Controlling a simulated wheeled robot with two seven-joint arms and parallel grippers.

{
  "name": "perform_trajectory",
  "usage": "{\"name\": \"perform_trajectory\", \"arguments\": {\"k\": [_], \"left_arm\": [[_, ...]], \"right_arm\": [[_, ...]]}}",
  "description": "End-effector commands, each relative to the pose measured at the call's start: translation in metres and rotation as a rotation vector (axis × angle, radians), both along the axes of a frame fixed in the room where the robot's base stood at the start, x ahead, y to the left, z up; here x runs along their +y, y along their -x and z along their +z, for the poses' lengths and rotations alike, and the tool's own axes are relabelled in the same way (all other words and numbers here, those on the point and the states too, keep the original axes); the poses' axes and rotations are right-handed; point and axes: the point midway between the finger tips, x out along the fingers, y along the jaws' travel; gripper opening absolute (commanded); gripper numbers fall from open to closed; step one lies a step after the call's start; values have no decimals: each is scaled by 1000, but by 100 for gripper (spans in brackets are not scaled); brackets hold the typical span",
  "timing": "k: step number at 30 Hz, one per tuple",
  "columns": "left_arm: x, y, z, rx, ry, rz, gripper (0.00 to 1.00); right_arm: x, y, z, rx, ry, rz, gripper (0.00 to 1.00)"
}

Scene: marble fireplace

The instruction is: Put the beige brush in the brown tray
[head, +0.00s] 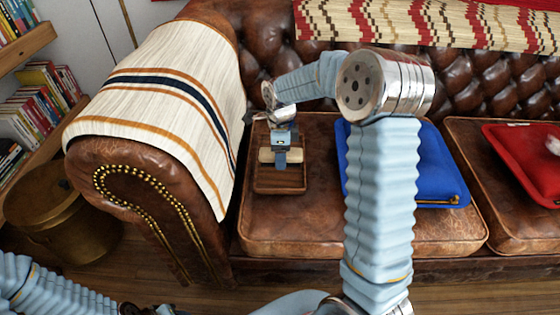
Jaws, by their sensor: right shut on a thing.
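The beige brush (265,155) shows as a short pale bar on both sides of my right gripper (281,160). My right gripper points down and is shut on the brush, hiding its middle. The brown tray (280,187) lies on the left seat cushion of the leather sofa, close to the armrest. The brush is over the tray in this view; I cannot tell whether it touches the tray's floor. Part of my left arm shows at the bottom left, but its gripper is not in view.
The sofa armrest (140,165), draped with a striped cloth (170,90), rises left of the tray. A blue cushion (432,170) lies to the right, partly behind my right arm. A red cushion (530,160) lies farther right. Bare seat (300,225) shows in front of the tray.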

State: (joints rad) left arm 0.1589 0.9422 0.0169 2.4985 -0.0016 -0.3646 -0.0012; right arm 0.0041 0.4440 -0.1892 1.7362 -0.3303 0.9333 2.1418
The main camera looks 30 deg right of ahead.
Motion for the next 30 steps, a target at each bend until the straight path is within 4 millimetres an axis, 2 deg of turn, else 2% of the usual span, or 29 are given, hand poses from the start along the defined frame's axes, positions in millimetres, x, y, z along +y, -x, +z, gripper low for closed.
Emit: {"name": "perform_trajectory", "arguments": {"k": [4, 9, 21, 22, 26, 30], "left_arm": [[0, 0, 0, 0, 0, 0, 45], [1, 0, -2, 0, -1, 1, 45], [2, -1, -6, -1, -2, 3, 45], [2, -1, -4, -1, -2, 3, 45], [2, -1, -4, -1, -2, 3, 45], [1, -1, -4, -1, -2, 3, 45]], "right_arm": [[-2, -7, -10, 2, 0, 0, 27], [-2, -7, -36, 1, 0, 1, 27], [-2, -7, -43, -1, 1, 1, 27], [-2, -7, -42, -1, 1, 1, 60], [-2, -6, -41, 0, 0, 1, 80], [-2, -6, -41, 0, 0, 1, 81]]}}
